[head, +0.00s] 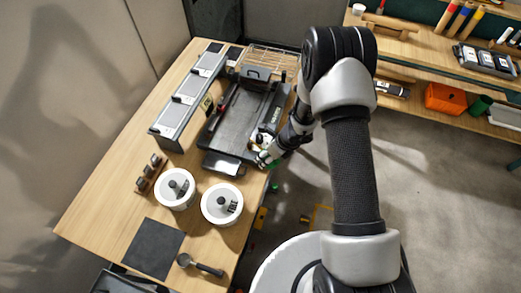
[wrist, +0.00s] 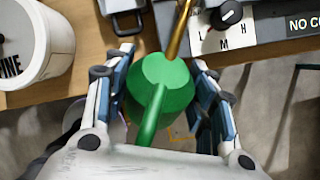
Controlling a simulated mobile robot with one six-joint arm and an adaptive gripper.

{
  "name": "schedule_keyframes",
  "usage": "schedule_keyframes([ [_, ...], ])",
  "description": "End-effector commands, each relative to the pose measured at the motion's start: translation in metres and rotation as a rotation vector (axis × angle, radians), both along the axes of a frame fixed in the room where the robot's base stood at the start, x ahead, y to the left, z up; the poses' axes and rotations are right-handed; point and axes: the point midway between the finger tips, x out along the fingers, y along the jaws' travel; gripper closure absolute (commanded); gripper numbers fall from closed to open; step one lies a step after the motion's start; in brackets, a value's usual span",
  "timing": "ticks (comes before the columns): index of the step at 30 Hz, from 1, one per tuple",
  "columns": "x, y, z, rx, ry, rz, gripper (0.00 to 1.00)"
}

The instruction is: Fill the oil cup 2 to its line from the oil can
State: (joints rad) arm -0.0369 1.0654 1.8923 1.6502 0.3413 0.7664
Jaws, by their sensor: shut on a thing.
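My gripper (wrist: 164,65) is shut on the green oil can (wrist: 166,85), with a finger on each side of it. The can's brass spout (wrist: 180,30) points up the wrist picture, its tip out of frame, beside the machine's dial panel (wrist: 222,38). In the head view my gripper (head: 266,158) is at the right edge of the table, by the front right corner of the black machine (head: 238,125). The can is mostly hidden there by my arm. I cannot make out oil cup 2 or its line in either view.
Two white lidded pots (head: 175,189) (head: 222,205) stand on the wooden table in front of the machine. A grey rack (head: 190,95), small wooden holder (head: 150,173), black mat (head: 153,248) and ladle (head: 200,265) lie around. A shelf (head: 445,60) stands at the back right.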

Motion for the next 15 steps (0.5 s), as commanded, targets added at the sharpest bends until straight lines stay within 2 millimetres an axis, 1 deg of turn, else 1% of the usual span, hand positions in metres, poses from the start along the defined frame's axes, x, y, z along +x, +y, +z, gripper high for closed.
schedule_keyframes([
  [15,0.004,0.0,-0.019,0.078,-0.089,-0.003,0.7],
])
